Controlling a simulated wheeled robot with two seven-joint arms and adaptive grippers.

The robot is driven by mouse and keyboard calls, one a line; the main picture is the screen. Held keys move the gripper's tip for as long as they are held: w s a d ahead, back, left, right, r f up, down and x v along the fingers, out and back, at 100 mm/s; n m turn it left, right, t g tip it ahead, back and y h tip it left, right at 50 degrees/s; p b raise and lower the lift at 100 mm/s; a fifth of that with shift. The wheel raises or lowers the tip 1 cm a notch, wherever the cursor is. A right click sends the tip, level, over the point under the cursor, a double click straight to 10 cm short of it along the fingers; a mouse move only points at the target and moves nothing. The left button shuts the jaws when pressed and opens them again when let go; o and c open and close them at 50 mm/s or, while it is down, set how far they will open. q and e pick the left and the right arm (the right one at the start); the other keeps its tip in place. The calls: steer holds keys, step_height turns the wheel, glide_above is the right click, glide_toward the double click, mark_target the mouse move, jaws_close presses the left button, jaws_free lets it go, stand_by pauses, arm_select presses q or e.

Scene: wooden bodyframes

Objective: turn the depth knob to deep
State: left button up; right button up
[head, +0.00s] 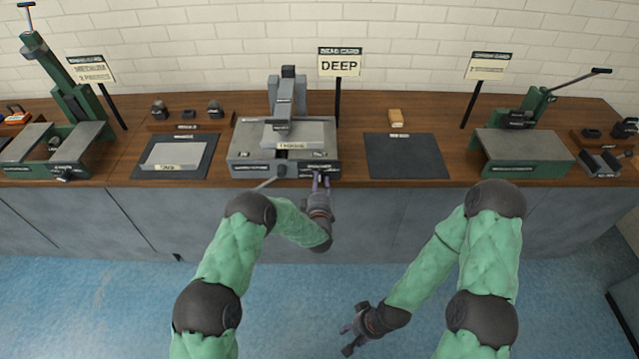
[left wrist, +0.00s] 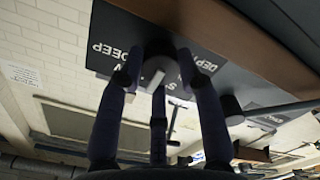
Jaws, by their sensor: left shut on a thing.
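The depth knob (left wrist: 158,70), grey with a pale face, sits on a dark panel (left wrist: 105,50) lettered DEPTH and DEEP in the left wrist view, which is turned over. Part of its edge and other lettering are hidden by my fingers. My left gripper (left wrist: 158,78) has its dark fingers closed around the knob. In the head view, my left gripper (head: 320,180) is at the right front of the grey machine (head: 255,157) and covers the knob. A sign (head: 339,65) behind it reads DEEP. My right gripper (head: 346,339) is open and empty, low over the floor.
A lever (head: 266,184) sticks out from the machine's front, left of my left gripper. A dark mat (head: 405,157) lies to the right. Green presses (head: 522,142) stand at the right and left ends (head: 70,142). The floor before the bench is clear.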

arm_select(q)
steer(key=shift+a+m+b, duration=0.15)
steer(key=shift+m+b, duration=0.15)
steer(key=shift+w+r+m+b, duration=0.15)
steer(key=shift+m+b, duration=0.95)
steer(key=shift+m, duration=1.65)
steer(key=shift+r+m+b, duration=0.2)
steer(key=shift+m+b, duration=0.85)
steer(key=shift+m, duration=1.7)
steer(key=shift+r, duration=0.1)
steer(key=o, duration=1.1)
steer(key=shift+o, duration=0.2)
steer(key=shift+f, duration=0.2)
